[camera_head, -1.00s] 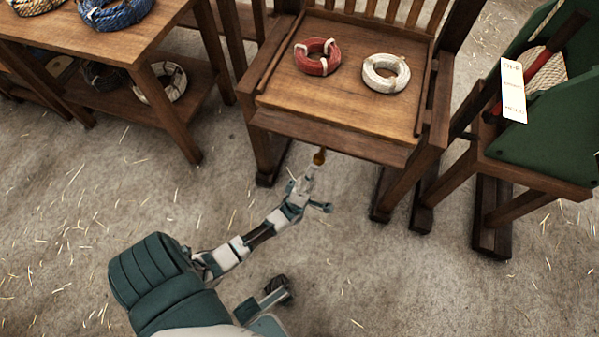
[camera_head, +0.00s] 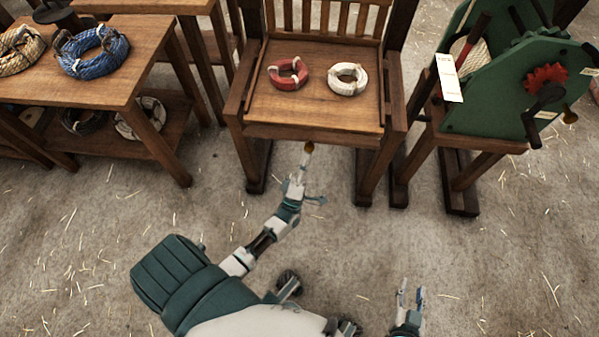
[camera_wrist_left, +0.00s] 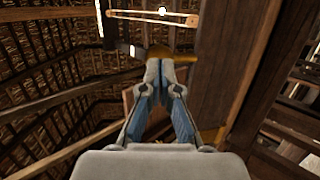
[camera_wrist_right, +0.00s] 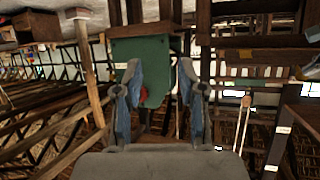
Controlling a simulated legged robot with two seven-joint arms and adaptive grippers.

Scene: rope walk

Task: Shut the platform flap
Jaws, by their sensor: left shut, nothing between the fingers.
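The wooden platform (camera_head: 300,113) has a red rope coil (camera_head: 288,74) and a white rope coil (camera_head: 347,79) on top. A board along its front edge (camera_head: 310,134) may be the flap; I cannot tell its angle. A brass-coloured knob (camera_head: 309,147) is just below that edge. My left gripper (camera_head: 300,168) is shut and empty, its tips at or just below the knob; contact is unclear. In the left wrist view the shut fingers (camera_wrist_left: 160,68) point at a yellowish part (camera_wrist_left: 160,52) beside a wooden panel. My right gripper (camera_head: 411,297) is open and empty over the floor; its fingers are apart in its wrist view (camera_wrist_right: 161,75).
A wooden table (camera_head: 125,78) with blue and tan rope coils and a lower shelf stands left. A green machine (camera_head: 490,105) with a red gear, crank and white tag stands right. Straw-strewn floor (camera_head: 480,270) is free in front.

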